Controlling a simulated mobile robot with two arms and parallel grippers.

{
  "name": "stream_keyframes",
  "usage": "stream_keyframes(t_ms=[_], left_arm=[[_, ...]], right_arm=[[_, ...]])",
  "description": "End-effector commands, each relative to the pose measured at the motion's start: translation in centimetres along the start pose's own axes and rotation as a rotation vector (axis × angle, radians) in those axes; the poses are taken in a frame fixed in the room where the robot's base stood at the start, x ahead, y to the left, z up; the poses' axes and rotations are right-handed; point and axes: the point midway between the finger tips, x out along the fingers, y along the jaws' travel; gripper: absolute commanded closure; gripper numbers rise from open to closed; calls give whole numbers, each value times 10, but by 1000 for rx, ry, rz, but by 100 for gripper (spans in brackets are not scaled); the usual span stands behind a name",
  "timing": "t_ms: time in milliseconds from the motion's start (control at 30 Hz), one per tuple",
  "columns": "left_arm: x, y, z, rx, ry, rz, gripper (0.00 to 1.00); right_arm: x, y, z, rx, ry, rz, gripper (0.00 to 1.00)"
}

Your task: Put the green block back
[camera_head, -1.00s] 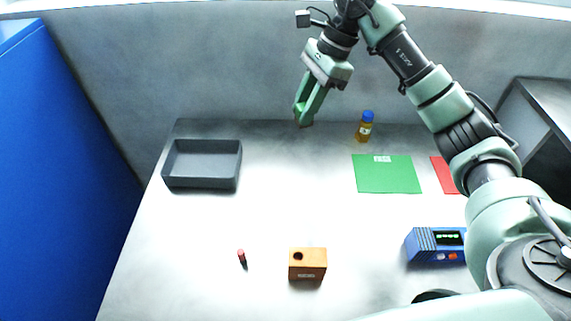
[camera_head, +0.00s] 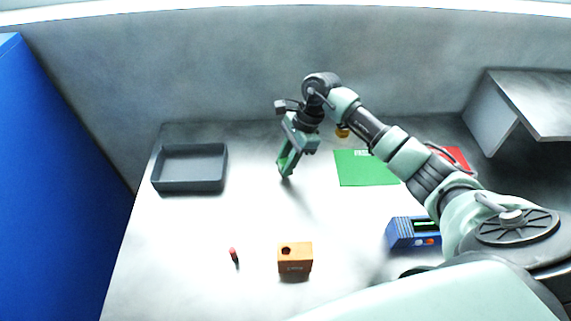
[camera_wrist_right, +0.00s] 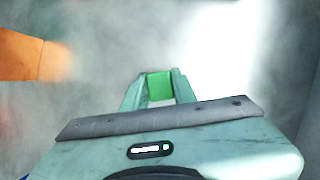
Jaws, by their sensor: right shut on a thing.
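My right gripper (camera_head: 285,172) is shut on the green block and holds it over the middle of the table, left of the green mat (camera_head: 365,170). In the right wrist view the green block (camera_wrist_right: 159,86) shows between the two fingers. In the head view the fingers mostly hide the block. The green mat has a small white label at its far edge and no block on it. My left gripper is not in view.
A grey tray (camera_head: 190,186) stands at the back left. An orange box with a hole (camera_head: 295,262) and a small red-topped peg (camera_head: 234,256) lie in front. A blue device (camera_head: 400,232), a red mat (camera_head: 455,156) and a partly hidden bottle (camera_head: 342,132) are to the right.

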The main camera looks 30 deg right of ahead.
Motion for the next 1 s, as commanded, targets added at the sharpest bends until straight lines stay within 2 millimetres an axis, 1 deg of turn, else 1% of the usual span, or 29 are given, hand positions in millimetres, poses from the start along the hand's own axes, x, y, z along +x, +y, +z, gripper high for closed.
stream_keyframes(t_ms=[33, 133, 367, 500, 533, 567, 600, 867, 1000], left_arm=[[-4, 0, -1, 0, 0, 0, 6], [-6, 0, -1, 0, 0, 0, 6], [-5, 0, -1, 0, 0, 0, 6], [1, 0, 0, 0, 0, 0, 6], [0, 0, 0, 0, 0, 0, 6], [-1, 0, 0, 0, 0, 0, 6], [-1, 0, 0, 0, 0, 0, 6], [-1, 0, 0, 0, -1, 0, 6], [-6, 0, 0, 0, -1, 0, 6]], right_arm=[[6, 1, -2, 3, -2, 4, 100], [16, 1, -6, 1, -1, 2, 100], [18, 0, -7, -1, 0, 0, 100], [21, 0, -9, -1, 1, 0, 100], [21, 0, -9, -1, 1, 0, 70], [20, 0, -8, -1, 0, 0, 62], [20, 0, -8, 0, 0, 0, 51], [20, 0, -8, -1, 0, 0, 51], [16, 0, -6, 0, 0, 1, 51]])
